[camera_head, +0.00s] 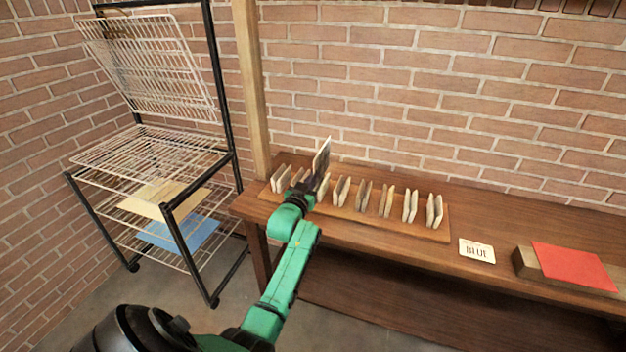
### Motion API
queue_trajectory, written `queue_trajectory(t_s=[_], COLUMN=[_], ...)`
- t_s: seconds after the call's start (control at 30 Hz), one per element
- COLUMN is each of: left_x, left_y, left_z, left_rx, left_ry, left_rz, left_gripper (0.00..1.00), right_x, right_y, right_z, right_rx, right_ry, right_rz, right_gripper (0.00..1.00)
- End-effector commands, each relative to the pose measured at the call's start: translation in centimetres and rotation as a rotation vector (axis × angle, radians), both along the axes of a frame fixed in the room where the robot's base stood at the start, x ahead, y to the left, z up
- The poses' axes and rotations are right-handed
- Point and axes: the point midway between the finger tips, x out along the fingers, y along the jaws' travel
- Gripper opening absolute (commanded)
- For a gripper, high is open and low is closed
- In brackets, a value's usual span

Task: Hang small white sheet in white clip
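My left gripper (312,184) is over the left part of a row of pale clips, at the end of my green arm. A small upright sheet (322,155), pale at its edge and grey on its shaded face, rises from between the fingers, which look shut on it. I take it for the small white sheet. The clips, such as this one (364,195) and the rightmost one (434,211), stand on a long wooden board (400,226). Their colours look alike, so I cannot tell which is the white clip. My gripper partly hides the clips beneath it. My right gripper is out of view.
The board lies on a wooden bench (490,208) against a brick wall. A card with lettering (477,251) and a red sheet (572,266) on a block lie to the right. A wire rack (150,150) with yellow (165,199) and blue (180,236) sheets stands left, beside a wooden post (251,90).

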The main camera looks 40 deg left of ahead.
Motion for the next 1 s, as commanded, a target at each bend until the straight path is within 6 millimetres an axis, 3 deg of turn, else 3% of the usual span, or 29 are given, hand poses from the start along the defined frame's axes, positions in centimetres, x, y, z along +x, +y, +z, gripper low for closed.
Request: queue_trajectory(t_s=[0.03,0.37,1.0], left_x=[0.0,-0.3,-5.6], left_y=[0.0,-0.1,-1.9], left_z=[1.4,0.9,1.1], left_rx=[0.0,0.0,0.0], left_ry=[0.001,0.003,0.003], left_rz=[0.0,0.0,0.0], left_gripper=[0.0,0.0,0.0], right_x=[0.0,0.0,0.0], right_y=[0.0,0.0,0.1], right_z=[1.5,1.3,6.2], right_rx=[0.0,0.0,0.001], right_ry=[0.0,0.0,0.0], right_rz=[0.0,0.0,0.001], right_gripper=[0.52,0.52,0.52])
